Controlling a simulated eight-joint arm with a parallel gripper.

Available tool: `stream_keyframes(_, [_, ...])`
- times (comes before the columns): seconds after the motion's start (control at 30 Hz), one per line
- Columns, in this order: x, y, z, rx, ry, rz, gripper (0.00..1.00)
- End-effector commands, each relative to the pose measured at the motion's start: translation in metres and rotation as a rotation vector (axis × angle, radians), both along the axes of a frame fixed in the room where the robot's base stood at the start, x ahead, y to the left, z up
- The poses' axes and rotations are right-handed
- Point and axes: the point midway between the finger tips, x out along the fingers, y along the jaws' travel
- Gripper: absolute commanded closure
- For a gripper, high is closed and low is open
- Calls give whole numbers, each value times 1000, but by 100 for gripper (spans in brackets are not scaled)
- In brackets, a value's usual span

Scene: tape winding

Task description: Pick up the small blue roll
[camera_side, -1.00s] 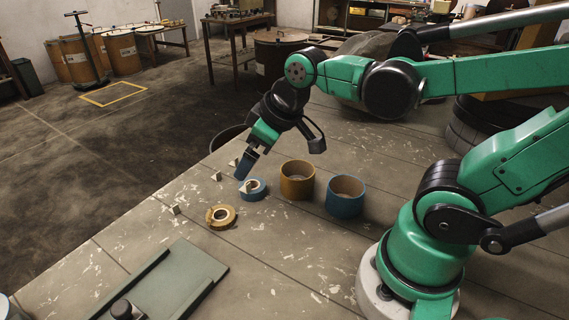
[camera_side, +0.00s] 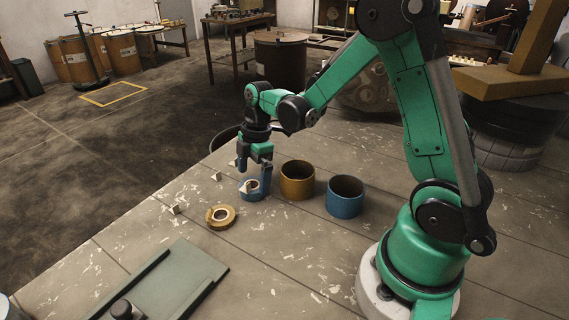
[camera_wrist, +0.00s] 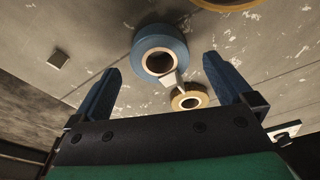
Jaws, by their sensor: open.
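The small blue roll (camera_side: 250,194) lies flat on the worktable, with a pale loose tape end on it. In the side view my gripper (camera_side: 255,178) points down just above and behind it, its fingers partly overlapping the roll. In the wrist view the small blue roll (camera_wrist: 160,54) shows beyond my gripper (camera_wrist: 165,82), centred between the two spread blue fingers. The fingers are open and hold nothing. From these views I cannot tell the exact height of the fingertips over the roll.
A small yellow roll (camera_side: 221,217) lies in front of the blue one. A large yellow roll (camera_side: 297,181) and a large blue roll (camera_side: 345,197) stand to its right. Small pale blocks (camera_side: 216,176) sit near the table's left edge. A grey-green tray (camera_side: 172,283) lies at front.

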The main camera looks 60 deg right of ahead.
Motion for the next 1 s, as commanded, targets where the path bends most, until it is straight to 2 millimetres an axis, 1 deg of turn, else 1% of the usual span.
stream_keyframes(0.1, [1,2,-13,-1,0,1,0])
stream_keyframes(0.2, [1,3,-19,-1,-1,0,0])
stream_keyframes(0.5, [1,3,-22,-1,0,-1,0])
stream_keyframes(0.53, [1,3,-22,-1,0,-1,6])
stream_keyframes(0.57, [1,3,-22,-1,0,-1,14])
stream_keyframes(0.6, [1,3,-22,-1,0,-1,26])
stream_keyframes(0.67, [1,3,-22,-1,0,-1,43])
stream_keyframes(0.7, [1,3,-22,-1,0,-1,54])
stream_keyframes(0.77, [1,3,-22,-1,0,-1,71])
stream_keyframes(0.8, [1,3,-22,-1,0,-1,77])
stream_keyframes(1.0, [1,3,-21,-1,0,-1,77])
